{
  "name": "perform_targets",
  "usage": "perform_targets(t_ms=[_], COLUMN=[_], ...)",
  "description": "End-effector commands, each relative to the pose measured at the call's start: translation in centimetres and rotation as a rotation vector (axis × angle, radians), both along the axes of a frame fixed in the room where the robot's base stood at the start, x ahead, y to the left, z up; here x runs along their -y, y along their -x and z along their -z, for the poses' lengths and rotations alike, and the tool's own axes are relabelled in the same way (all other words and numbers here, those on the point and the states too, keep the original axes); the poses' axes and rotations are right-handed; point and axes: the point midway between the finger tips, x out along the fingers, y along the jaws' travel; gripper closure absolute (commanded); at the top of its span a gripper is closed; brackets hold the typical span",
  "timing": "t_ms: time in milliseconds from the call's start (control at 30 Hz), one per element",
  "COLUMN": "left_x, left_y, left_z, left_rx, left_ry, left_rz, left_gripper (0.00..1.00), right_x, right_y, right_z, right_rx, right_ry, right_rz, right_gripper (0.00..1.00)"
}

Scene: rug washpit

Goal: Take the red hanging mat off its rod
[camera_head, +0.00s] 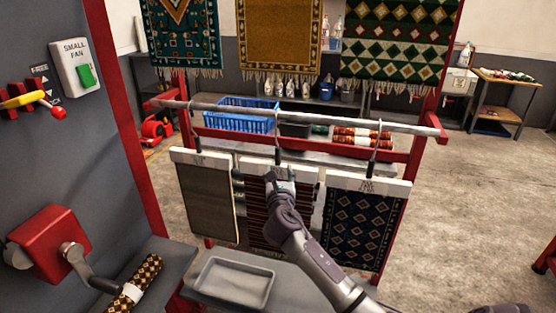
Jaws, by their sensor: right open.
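The red hanging mat (258,203), dark red with stripes, hangs in the middle of three mats. Its pale top bar (304,175) hangs by a hook from the horizontal metal rod (310,119). My right gripper (278,178) is open at the top middle of this mat, over its bar in the picture. I cannot tell whether it touches the bar. The gripper and my forearm hide the middle and part of the right side of the mat. My left gripper is not in view.
A grey-brown mat (207,199) hangs close on the left and a dark blue patterned mat (364,227) on the right. A grey tray (234,283) sits below. A red crank box (47,246) and a rolled rug (136,284) are at left.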

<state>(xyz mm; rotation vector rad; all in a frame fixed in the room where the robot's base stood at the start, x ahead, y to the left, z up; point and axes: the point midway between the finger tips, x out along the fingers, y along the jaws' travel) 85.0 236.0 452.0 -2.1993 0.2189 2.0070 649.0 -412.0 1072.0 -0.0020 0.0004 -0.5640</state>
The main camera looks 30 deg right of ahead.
Motion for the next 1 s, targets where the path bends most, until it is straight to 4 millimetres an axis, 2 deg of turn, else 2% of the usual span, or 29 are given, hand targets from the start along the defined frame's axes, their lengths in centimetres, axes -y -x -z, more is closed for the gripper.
perform_targets(t_ms=[533,1000], left_x=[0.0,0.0], left_y=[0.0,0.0], left_z=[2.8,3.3], left_rx=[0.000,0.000], left_ry=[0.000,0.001], left_rz=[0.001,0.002], left_gripper=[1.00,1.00], right_x=[2.5,4.4], right_y=[-3.7,-6.8], right_z=[0.2,0.0], right_rx=[0.001,0.001], right_ry=[-0.002,-0.001], right_rz=[0.001,0.000], right_gripper=[0.50,0.50])
